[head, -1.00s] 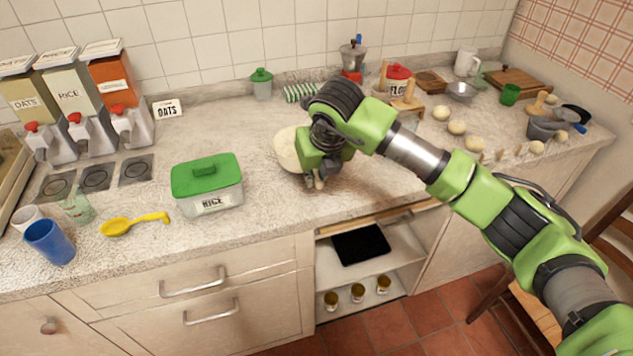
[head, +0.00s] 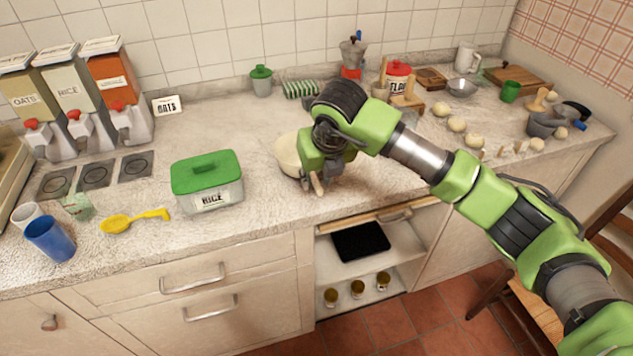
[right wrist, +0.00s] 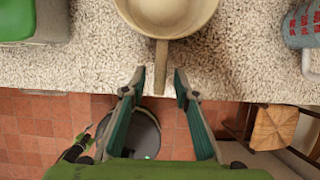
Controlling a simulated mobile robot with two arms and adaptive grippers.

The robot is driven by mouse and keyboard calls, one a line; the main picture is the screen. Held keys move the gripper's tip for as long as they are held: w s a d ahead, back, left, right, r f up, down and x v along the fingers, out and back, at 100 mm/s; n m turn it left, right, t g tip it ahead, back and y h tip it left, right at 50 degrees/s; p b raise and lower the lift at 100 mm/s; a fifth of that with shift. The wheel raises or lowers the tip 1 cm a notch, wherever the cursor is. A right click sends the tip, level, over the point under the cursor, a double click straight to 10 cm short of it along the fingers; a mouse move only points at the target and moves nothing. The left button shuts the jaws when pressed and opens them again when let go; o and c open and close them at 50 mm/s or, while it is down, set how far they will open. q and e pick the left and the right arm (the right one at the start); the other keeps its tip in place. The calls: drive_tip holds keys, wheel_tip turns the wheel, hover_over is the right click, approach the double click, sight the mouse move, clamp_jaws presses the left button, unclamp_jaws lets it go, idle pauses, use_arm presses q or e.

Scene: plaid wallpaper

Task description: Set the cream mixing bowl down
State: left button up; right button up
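The cream mixing bowl (head: 287,155) stands upright on the speckled counter, right of the green-lidded rice container. My right gripper (head: 316,186) is at its near right side and hides part of it. In the right wrist view the bowl (right wrist: 168,32) has a straight handle pointing towards me. The fingers of my right gripper (right wrist: 160,80) are spread, one on each side of the handle's end, with a gap on both sides. My left gripper does not show in the head view.
The rice container (head: 208,186) stands left of the bowl. A mug (right wrist: 302,25) shows at the right in the wrist view. Below the counter's front edge is an open shelf (head: 375,280).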

drive_tip(key=b+v, duration=0.1)
drive_tip(key=v, duration=0.8)
drive_tip(key=shift+r+b, duration=0.3)
